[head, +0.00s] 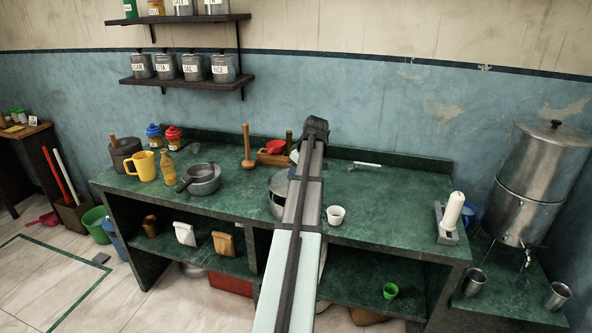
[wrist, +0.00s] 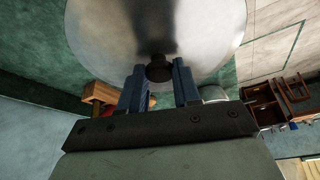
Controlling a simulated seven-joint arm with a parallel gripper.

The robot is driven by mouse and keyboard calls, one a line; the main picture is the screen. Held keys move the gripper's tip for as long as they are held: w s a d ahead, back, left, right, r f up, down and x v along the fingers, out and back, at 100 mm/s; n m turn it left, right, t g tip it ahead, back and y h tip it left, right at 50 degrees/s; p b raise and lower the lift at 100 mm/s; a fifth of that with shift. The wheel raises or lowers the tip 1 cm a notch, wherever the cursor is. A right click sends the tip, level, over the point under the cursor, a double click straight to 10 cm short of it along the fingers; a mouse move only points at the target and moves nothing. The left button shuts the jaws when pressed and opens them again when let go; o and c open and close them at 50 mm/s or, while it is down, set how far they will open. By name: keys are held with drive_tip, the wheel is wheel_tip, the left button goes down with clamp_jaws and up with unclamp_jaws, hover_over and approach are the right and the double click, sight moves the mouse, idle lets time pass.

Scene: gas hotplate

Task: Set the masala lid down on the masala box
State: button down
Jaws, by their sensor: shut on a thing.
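In the wrist view the masala lid (wrist: 205,35) is a large, round, shiny metal disc with a small dark knob (wrist: 159,69). My gripper (wrist: 159,77) has its two blue fingers on either side of this knob and is shut on it. In the head view my arm hides the gripper. A round metal vessel or lid (head: 277,185) shows partly behind my arm on the green counter; I cannot tell whether it is the lid, the masala box or both. The masala box is not clearly visible in the wrist view, where the lid covers much of the scene.
A white cup (head: 335,216) stands just right of my arm. A grey pot (head: 203,179), yellow mug (head: 144,164) and bottle (head: 167,169) stand left.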

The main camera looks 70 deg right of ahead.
drive_tip(key=shift+f, duration=1.6)
drive_tip(key=shift+f, duration=0.3)
drive_tip(key=c, duration=0.7)
unclamp_jaws()
drive_tip(key=shift+r, duration=0.1)
drive_tip(key=shift+r, duration=2.9)
